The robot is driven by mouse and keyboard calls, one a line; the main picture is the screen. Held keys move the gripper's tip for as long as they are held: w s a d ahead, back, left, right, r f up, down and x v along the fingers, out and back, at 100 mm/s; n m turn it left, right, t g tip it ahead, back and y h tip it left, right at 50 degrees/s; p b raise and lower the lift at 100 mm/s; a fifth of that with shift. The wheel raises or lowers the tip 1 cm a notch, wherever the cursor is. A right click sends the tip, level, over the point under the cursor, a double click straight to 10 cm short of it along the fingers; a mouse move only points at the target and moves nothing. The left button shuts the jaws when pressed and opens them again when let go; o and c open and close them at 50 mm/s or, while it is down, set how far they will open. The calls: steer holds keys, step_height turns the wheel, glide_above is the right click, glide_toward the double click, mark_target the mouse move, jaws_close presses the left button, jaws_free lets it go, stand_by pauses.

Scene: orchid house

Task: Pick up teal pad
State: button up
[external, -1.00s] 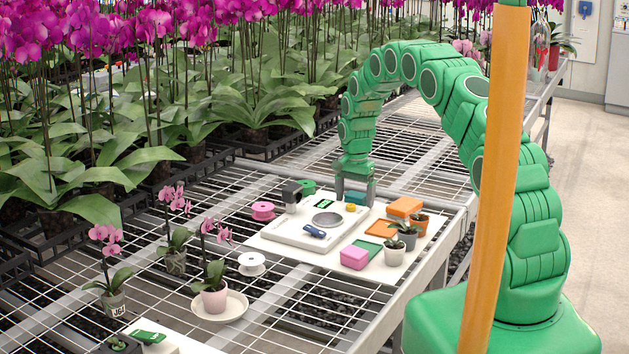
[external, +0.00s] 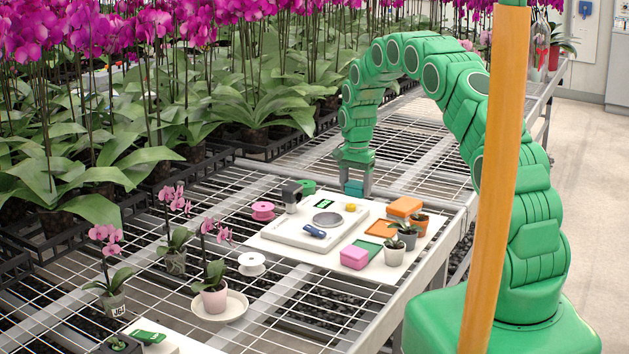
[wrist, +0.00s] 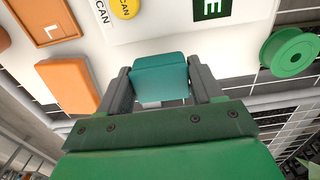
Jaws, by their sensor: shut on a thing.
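The teal pad (wrist: 160,78) is a small teal block held between the two grey fingers of my gripper (wrist: 160,88) in the wrist view. The fingers press on its left and right sides. In the external view the teal pad (external: 354,187) shows low between the fingertips of my gripper (external: 354,185), near the far edge of the white board (external: 283,252). It looks raised a little above the board, but the exact gap is hard to tell. The gripper points down.
A white scale (external: 290,233) with a yellow button (external: 350,207) stands on the board. A green spool (wrist: 290,52) lies right of the gripper in the wrist view, and an orange block (wrist: 65,84) left. A pink block (external: 355,257) and potted succulents (external: 408,235) stand at the board's near right.

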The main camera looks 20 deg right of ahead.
steer(key=s+d+r, duration=0.1)
steer(key=s+r, duration=0.8)
steer(key=s, duration=0.4)
steer(key=shift+s+r, duration=0.3)
steer(key=shift+s, duration=0.05)
